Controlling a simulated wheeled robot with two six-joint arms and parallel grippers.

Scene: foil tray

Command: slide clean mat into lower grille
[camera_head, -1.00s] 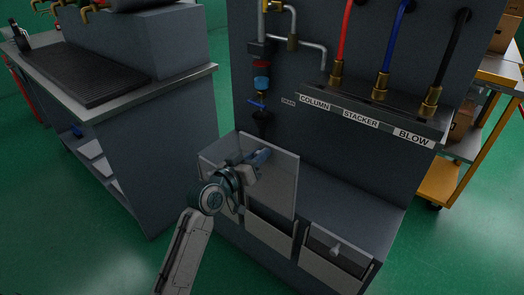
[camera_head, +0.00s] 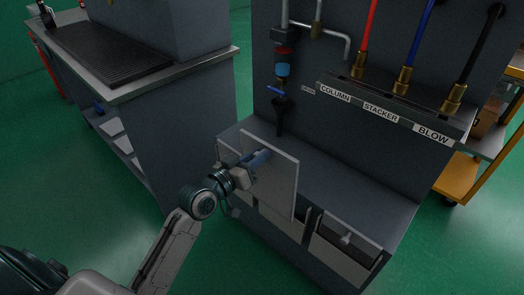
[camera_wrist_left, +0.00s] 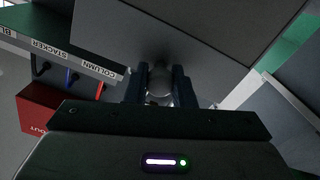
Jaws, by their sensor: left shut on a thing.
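A flat light-grey panel (camera_head: 284,180), which I take to be the mat, stands nearly upright in front of the grey cabinet. In the left wrist view the fingers of my left gripper (camera_wrist_left: 158,82) close around a small round knob on the panel (camera_wrist_left: 190,35). Open-topped front holders line the cabinet's front; the middle holder (camera_head: 282,219) is partly hidden behind the panel. I cannot tell which is the lower grille. The panel's lower edge looks apart from it. My right gripper is out of view.
The right holder (camera_head: 338,262) contains a tilted panel with a knob (camera_head: 346,239). A ledge with hose fittings (camera_head: 395,105) is above the cabinet's flat top (camera_head: 350,180). A workbench (camera_head: 170,130) stands at left, a yellow cart (camera_head: 463,180) at right.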

